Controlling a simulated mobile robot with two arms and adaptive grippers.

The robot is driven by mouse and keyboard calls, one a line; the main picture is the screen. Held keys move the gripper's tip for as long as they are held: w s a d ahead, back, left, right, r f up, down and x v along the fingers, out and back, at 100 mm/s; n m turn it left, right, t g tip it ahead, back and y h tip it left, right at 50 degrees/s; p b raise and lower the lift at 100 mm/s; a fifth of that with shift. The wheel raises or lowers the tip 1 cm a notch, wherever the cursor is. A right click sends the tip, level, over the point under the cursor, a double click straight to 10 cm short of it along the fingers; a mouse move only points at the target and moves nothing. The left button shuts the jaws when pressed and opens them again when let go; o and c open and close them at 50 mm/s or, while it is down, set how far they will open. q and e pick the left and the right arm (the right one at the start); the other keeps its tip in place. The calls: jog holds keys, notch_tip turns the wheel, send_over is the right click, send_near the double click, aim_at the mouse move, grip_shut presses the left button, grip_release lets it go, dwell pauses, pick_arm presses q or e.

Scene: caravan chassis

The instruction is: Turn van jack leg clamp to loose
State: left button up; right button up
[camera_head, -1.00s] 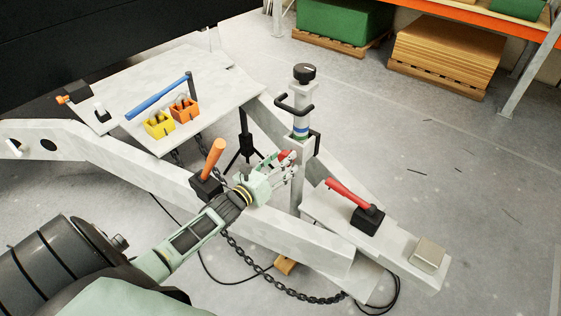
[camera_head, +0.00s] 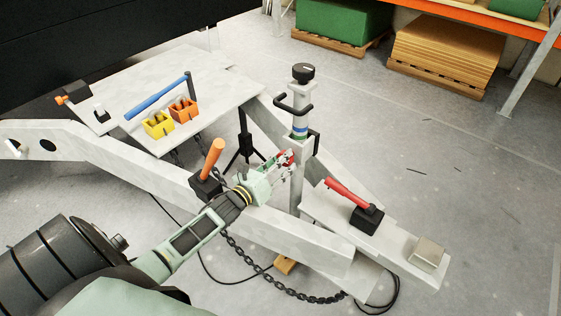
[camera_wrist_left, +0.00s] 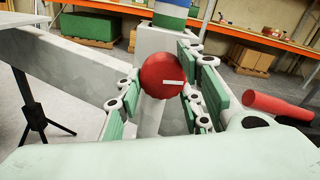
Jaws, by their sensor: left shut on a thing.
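The jack leg clamp knob is a red round knob (camera_wrist_left: 162,75) with a white mark, in front of the grey jack leg post (camera_wrist_left: 150,118) in the left wrist view. My left gripper (camera_head: 283,161) is at the knob in the head view; it also shows in the left wrist view (camera_wrist_left: 160,90), with its green-padded fingers on both sides of the knob, shut on it. The jack leg (camera_head: 301,100) stands upright with a black cap, a black handle and blue and green bands. The fingers hide most of the knob in the head view. My right gripper is not in view.
A red lever (camera_head: 347,192) on a black base is right of the post, beside a beige block (camera_head: 428,252). An orange lever (camera_head: 212,158) stands close to my left wrist. A chain (camera_head: 255,278) hangs below. Clear floor lies to the right.

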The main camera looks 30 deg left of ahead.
pick_arm(q)
jog(key=n, duration=0.4)
jog(key=shift+a, duration=0.15)
jog(key=shift+c, duration=0.2)
jog(key=n+p, duration=0.1)
jog(key=n, duration=0.9)
jog(key=n+p, duration=0.1)
jog(key=n, duration=0.9)
jog(key=d+n+p, duration=0.1)
jog(key=n, duration=0.9)
jog(key=shift+s+d+f+n, duration=0.1)
jog(key=shift+s+f+n, duration=0.05)
jog(key=shift+f+n, duration=0.15)
jog(key=shift+d, duration=0.1)
jog(key=o, duration=1)
jog(key=shift+o, duration=0.5)
jog(key=shift+r, duration=0.1)
